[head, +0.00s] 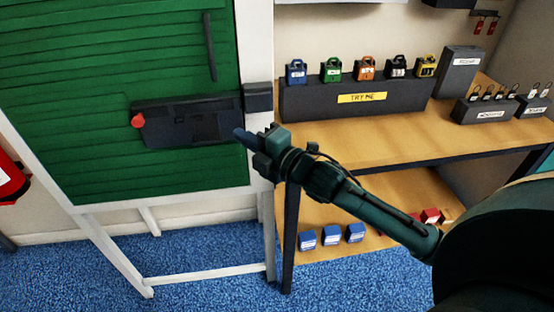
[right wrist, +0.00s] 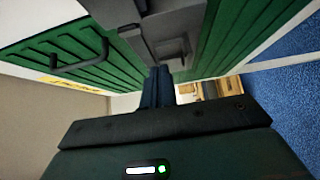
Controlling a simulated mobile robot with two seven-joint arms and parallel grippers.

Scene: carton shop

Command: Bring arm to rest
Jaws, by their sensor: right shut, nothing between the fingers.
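My right arm (head: 385,215) reaches in from the lower right of the head view. Its gripper (head: 243,136) is shut and empty, in front of the right end of the dark lock box (head: 190,122) on the green panel door (head: 70,60). In the right wrist view the shut fingers (right wrist: 160,85) point toward the dark lock box (right wrist: 160,30). I cannot tell whether the fingertips touch it. My left gripper is not in view.
A wooden shelf unit (head: 400,135) stands to the right, with several coloured padlocks on a dark "TRY ME" block (head: 350,98). Small blue boxes (head: 331,236) sit on the lower shelf. A red object (head: 10,178) is at the left edge. Blue carpet (head: 200,285) is open in front.

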